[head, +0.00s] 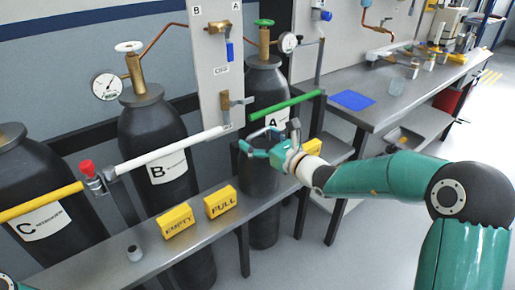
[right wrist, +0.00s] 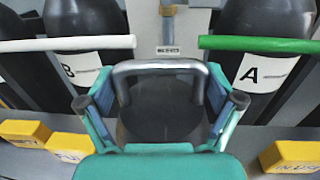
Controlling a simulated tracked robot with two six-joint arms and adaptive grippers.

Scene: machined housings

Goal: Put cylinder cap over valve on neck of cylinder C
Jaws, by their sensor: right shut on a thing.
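My right gripper (head: 268,143) is shut on a dark, rounded body with a grey metal loop handle, which I take for the cylinder cap (head: 258,175). In the right wrist view the cap (right wrist: 160,112) sits between the two spread fingers (right wrist: 160,103), its handle arching above it. It is held in front of cylinder A (head: 265,85). Cylinder C (head: 75,225) is black, at the far left, with a white label. My left gripper is not in view.
Cylinder B (head: 155,130) stands between, with a brass valve and gauge. Yellow (head: 45,202), white (head: 170,152) and green (head: 285,106) bars run before the cylinders.

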